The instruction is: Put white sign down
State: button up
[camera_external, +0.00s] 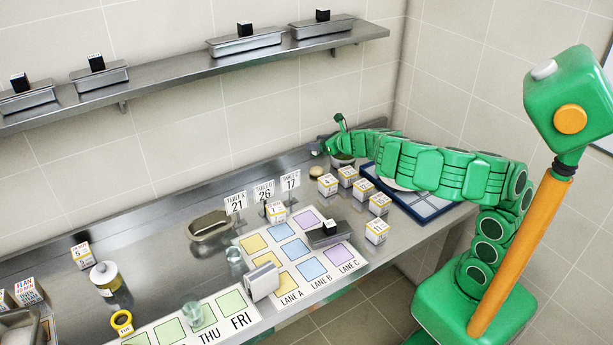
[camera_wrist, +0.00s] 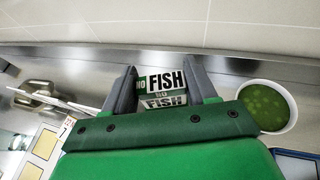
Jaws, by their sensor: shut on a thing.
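My gripper (camera_wrist: 163,88) is shut on a small white sign (camera_wrist: 170,79) with black "FISH" lettering and a green "NO" patch at its left end. The sign sits between the two grey fingers, low over or on the steel counter; I cannot tell if it touches. A second "NO FISH" face (camera_wrist: 163,101) shows just below it, perhaps another side or a reflection. In the external view my gripper (camera_external: 327,146) is at the counter's back right, near the wall, and the sign cannot be made out.
A bowl of green soup (camera_wrist: 265,106) stands close right of my gripper. Several white cubes (camera_external: 348,176) and a blue-edged tray (camera_external: 425,207) are nearby. Table signs 21 (camera_external: 236,203), 26 (camera_external: 264,191) and 17 (camera_external: 291,181) stand left. A shelf (camera_external: 180,69) runs above.

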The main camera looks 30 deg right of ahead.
jog(key=s+a+f+n+g+y, duration=0.1)
jog(key=s+a+n+g+y, duration=0.5)
jog(key=s+a, duration=0.65)
jog(key=s+a+f+n+g+y, duration=0.25)
jog(key=s+a+n+g, duration=0.65)
jog(key=s, duration=0.7)
jog(key=w+a+f, duration=0.2)
jog(key=w+a, duration=0.1)
jog(key=w+a+f+t, duration=0.1)
jog(key=w+a+f, duration=0.1)
jog(key=w+a, duration=0.1)
jog(key=w+a+f+t+y, duration=0.1)
jog(key=w+a+f, duration=0.2)
jog(key=shift+w+a+m, duration=0.1)
jog(key=shift+a+m, duration=0.1)
jog(key=shift+m, duration=0.1)
jog(key=shift+w+a+f, duration=0.4)
jog(key=shift+w+f, duration=0.05)
jog(key=shift+f, duration=0.2)
jog(key=shift+w+a+f, duration=0.2)
jog(key=shift+f, duration=1.65)
